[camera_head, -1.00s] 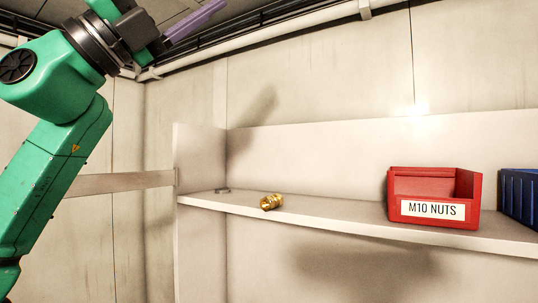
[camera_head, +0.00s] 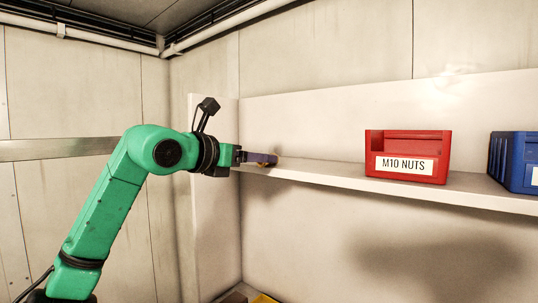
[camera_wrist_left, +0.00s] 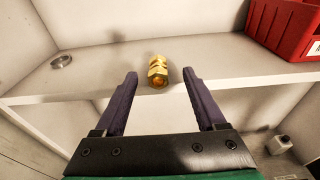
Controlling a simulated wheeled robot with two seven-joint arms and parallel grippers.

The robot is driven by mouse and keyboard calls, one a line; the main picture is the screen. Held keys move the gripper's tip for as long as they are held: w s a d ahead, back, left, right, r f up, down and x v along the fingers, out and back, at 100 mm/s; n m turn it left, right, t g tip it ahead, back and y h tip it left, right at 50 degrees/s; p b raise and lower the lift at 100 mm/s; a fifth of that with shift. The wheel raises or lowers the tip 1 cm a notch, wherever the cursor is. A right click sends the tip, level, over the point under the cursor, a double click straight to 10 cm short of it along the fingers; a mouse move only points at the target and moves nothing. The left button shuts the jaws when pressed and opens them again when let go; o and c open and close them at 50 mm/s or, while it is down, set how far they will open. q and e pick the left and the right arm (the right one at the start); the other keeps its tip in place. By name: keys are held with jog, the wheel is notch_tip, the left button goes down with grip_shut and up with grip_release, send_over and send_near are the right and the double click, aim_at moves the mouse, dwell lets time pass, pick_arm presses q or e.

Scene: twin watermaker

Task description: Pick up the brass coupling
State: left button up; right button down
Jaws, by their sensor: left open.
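The brass coupling (camera_wrist_left: 157,71) lies on the white shelf near its front edge, seen in the left wrist view. It is gold-coloured, with a hex end facing me. My left gripper (camera_wrist_left: 160,78) is open, its two purple fingers pointing at the coupling, which shows between and slightly beyond the fingertips. In the head view the left gripper (camera_head: 262,158) reaches the left part of the shelf from the left and hides nearly all of the coupling. My right gripper is not in view.
A red bin labelled M10 NUTS (camera_head: 407,155) stands on the white shelf (camera_head: 320,174), right of the gripper, with a blue bin (camera_head: 513,160) farther right. A small grey ring (camera_wrist_left: 61,61) lies left of the coupling. The shelf between coupling and red bin is clear.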

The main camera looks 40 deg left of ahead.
pick_arm(q)
jog(key=w, duration=0.2)
jog(key=w+f+p, duration=0.1)
jog(key=shift+w+a, duration=0.3)
jog(key=shift+s+d+r, duration=0.15)
jog(key=shift+s+d, duration=0.05)
jog(key=shift+s, duration=0.05)
grip_shut()
jog(key=shift+w+a, duration=0.1)
